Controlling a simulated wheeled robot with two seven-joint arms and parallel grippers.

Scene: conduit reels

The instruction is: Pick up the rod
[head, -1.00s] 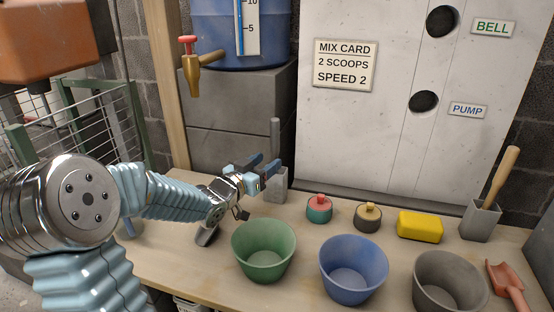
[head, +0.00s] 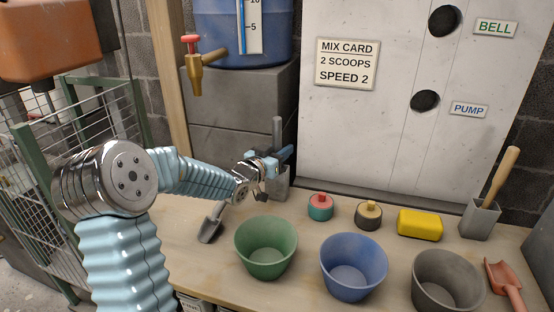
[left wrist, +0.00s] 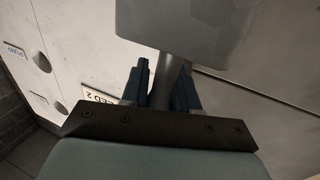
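The rod (head: 277,130) is a thin grey upright bar whose lower end stands in a grey square holder (head: 282,184) at the back of the bench. My left gripper (head: 281,157) is at the rod, above the holder, with its dark blue fingers on either side of it. In the left wrist view the rod (left wrist: 173,78) runs between the two fingers (left wrist: 162,85), with a small gap seeming to show at the left finger. The grey block of the holder (left wrist: 190,25) fills the top of that view. My right gripper is not in view.
A green bucket (head: 266,248), blue bucket (head: 353,268) and grey bucket (head: 448,282) stand along the front. A grey scoop (head: 211,224) lies below my left arm. Two round knobbed pots (head: 320,207) (head: 368,216) and a yellow block (head: 419,225) sit right of the holder.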

